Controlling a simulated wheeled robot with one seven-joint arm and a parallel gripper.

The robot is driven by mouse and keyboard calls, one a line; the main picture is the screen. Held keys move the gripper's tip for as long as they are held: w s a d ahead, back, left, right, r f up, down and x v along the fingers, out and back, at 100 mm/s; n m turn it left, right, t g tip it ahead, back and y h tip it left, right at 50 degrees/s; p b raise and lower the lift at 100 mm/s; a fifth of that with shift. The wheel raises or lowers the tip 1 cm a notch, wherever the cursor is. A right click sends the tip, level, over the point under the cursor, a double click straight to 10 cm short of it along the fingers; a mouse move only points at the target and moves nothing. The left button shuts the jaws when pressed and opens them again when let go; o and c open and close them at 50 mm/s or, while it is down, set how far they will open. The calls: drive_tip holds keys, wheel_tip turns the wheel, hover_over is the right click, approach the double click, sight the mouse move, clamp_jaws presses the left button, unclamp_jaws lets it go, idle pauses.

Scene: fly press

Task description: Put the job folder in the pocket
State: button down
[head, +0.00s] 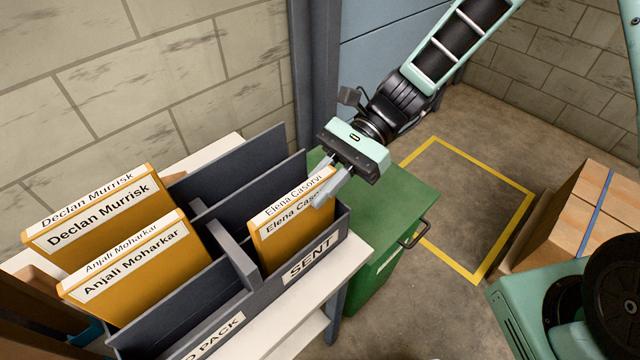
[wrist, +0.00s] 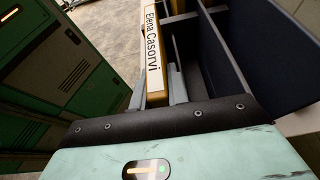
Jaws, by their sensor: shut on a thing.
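The job folder (head: 283,238), orange-yellow with a white "Elena Casorvi" label, stands in the front right pocket of a dark grey rack (head: 250,285). That pocket carries a "SENT" sign (head: 309,258). The folder's lower part is hidden behind the pocket's front wall, so I cannot tell whether it rests on the bottom. My gripper (head: 326,188) is shut on the folder's upper right edge. In the wrist view the folder (wrist: 154,55) runs upright between the fingers (wrist: 170,85), beside the rack's dark dividers.
Folders labelled "Declan Murrisk" (head: 100,222) and "Anjali Moharkar" (head: 140,270) stand in the left pockets. The pocket behind the job folder looks empty. A green cabinet (head: 385,225) with a handle stands right of the white table (head: 345,268). Cardboard boxes (head: 590,205) stand far right.

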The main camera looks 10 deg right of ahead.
drive_tip(key=shift+f, duration=0.4)
drive_tip(key=c, duration=1.4)
unclamp_jaws()
drive_tip(key=shift+o, duration=0.2)
drive_tip(key=b+v, duration=0.2)
drive_tip(key=v, duration=1)
drive_tip(key=shift+r, duration=0.2)
